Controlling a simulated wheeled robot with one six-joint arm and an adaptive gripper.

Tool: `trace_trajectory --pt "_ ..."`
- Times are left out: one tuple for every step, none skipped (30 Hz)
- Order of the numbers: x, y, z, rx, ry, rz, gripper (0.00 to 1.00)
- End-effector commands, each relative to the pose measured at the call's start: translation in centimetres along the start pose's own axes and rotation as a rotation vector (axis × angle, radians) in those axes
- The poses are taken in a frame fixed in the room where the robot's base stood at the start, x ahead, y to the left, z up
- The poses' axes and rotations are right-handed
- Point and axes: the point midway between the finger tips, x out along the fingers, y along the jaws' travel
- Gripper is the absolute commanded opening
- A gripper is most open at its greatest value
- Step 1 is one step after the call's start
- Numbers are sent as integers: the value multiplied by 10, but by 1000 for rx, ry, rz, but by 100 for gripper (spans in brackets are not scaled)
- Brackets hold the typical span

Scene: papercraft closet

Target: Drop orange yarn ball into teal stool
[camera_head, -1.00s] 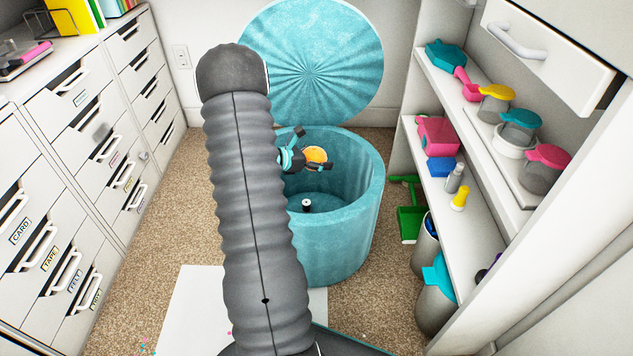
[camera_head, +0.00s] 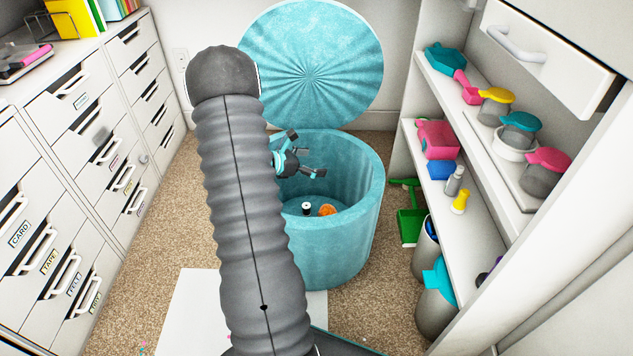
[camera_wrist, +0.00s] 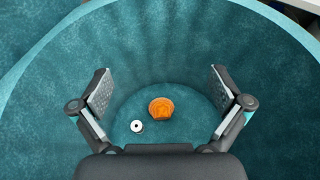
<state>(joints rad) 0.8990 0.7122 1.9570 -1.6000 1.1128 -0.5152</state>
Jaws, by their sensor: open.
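The teal stool (camera_head: 345,245) stands open on the carpet, a round hollow tub. Its round teal lid (camera_head: 310,62) is raised against the wall behind it. The orange yarn ball (camera_head: 327,210) is down inside the stool, near its floor; it also shows in the wrist view (camera_wrist: 161,108), between and below my fingers. My gripper (camera_head: 318,167) is open and empty inside the stool's upper part, above the ball and apart from it. In the wrist view my gripper (camera_wrist: 160,90) has its two fingers spread wide.
A small white spool-like thing with a dark centre (camera_head: 306,207) lies in the stool left of the ball. Open shelves (camera_head: 480,190) stand close on the right. White drawers (camera_head: 75,190) line the left. A green dustpan (camera_head: 410,222) is right of the stool.

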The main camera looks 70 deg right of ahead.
Motion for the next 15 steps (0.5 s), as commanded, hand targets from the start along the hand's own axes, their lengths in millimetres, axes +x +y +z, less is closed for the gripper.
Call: trace_trajectory --pt "-11 1 0 0 0 4 100" --pt "-17 1 0 0 1 4 100" --pt "-26 1 0 0 1 5 100" --pt "-32 1 0 1 1 4 100" --pt "-38 1 0 1 0 5 100" --pt "-46 1 0 1 0 5 100" --pt "-52 1 0 1 1 4 100" --pt "-57 1 0 0 1 5 100" --pt "-64 1 0 0 1 4 100" --pt "-69 0 0 0 1 4 100" --pt "-74 1 0 -1 0 4 100" --pt "-79 0 0 0 0 3 100" --pt "-82 0 0 0 1 2 100" --pt "-85 0 0 0 1 3 100" --pt "-89 0 0 0 1 3 100"
